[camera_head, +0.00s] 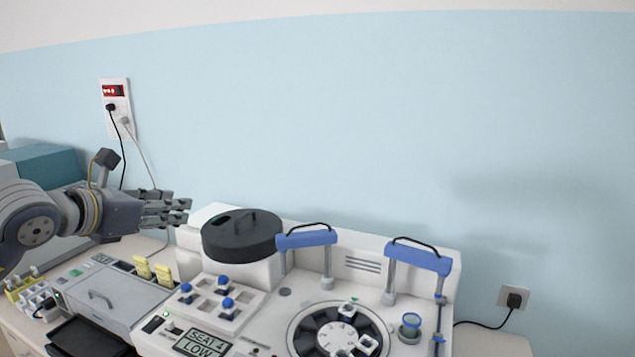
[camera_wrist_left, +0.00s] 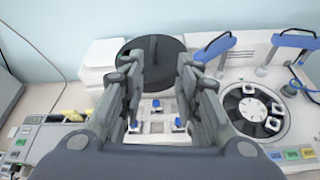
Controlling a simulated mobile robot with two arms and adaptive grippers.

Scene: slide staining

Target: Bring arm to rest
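My left gripper (camera_head: 166,207) comes in from the left in the head view. It hangs in the air above the machines, just left of the black round lid (camera_head: 242,235). In the left wrist view its two fingers (camera_wrist_left: 158,95) stand well apart with nothing between them. Beyond the fingers lie the black lid (camera_wrist_left: 151,58) and the white tray of blue-knobbed pieces (camera_wrist_left: 158,125). The gripper touches nothing that I can see. My right gripper is in neither view.
The white staining machine (camera_head: 285,292) carries two blue-handled arms (camera_head: 307,239) and a dark rotor (camera_head: 340,333). A grey machine (camera_head: 110,292) with yellow pieces (camera_head: 163,273) stands left. Wall sockets with cables (camera_head: 117,108) are behind. The air at right is clear.

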